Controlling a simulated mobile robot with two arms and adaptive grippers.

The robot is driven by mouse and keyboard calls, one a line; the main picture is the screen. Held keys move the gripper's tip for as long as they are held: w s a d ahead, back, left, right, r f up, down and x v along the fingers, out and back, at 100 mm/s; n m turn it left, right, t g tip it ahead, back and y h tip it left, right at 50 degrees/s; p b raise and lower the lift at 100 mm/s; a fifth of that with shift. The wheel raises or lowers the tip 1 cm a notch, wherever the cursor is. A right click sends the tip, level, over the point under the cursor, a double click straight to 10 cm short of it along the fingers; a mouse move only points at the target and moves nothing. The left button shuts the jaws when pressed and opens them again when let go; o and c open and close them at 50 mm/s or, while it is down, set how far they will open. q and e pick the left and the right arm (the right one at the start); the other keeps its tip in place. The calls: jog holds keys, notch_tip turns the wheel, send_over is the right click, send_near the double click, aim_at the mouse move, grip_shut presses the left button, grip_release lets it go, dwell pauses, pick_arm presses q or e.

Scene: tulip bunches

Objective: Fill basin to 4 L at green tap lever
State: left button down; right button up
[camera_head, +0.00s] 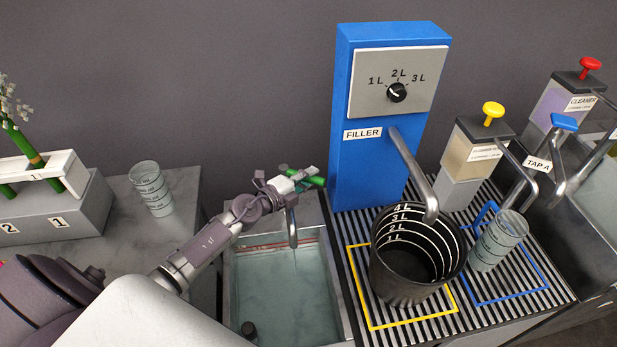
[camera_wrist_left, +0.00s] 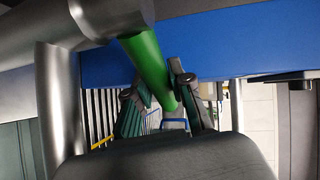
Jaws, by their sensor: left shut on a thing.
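My left gripper (camera_head: 293,183) is shut on the green tap lever (camera_head: 316,181), above the sink basin. In the left wrist view the green lever (camera_wrist_left: 148,62) runs between the two fingers of my left gripper (camera_wrist_left: 182,92). The grey tap spout (camera_head: 292,228) points down over the basin (camera_head: 338,290), which holds pale water and has a red line near its back wall. A thin stream seems to fall below the spout, too small to be sure. A black bucket (camera_head: 385,282) marked 1 L to 4 L stands under the filler spout and looks empty. My right gripper is not in view.
The blue filler (camera_head: 348,165) with a dial (camera_head: 397,92) stands right of the tap. A clear marked beaker (camera_head: 498,240) stands on the striped rack by Tap A. Another beaker (camera_head: 151,190) stands on the left counter, beside a numbered flower stand (camera_head: 60,215).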

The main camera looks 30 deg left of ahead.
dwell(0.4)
pick_arm(q)
jog(key=shift+w+r+n+p, duration=0.15)
jog(key=shift+n+p, duration=0.15)
jog(key=shift+p, duration=0.5)
jog(key=shift+w+a+n+y+p, duration=0.1)
jog(key=shift+w+n+y+p, duration=0.25)
jog(key=shift+y+p, duration=0.55)
jog(key=shift+w+a+f+n+y+p, duration=0.1)
jog(key=shift+w+a+n+y+p, duration=0.25)
jog(key=shift+n+y, duration=0.6)
jog(key=shift+w+a+f+n+y+p, duration=0.1)
jog(key=shift+w+n+y, duration=0.5)
jog(key=shift+y, duration=0.65)
jog(key=shift+w+a+f+n+y+p, duration=0.15)
jog(key=shift+w+n+y+p, duration=0.15)
jog(key=shift+n+y, duration=0.7)
jog(key=shift+a+r+y, duration=0.1)
jog(key=shift+r+y, duration=0.05)
jog(key=shift+y, duration=0.15)
jog(key=c, duration=1)
grip_release()
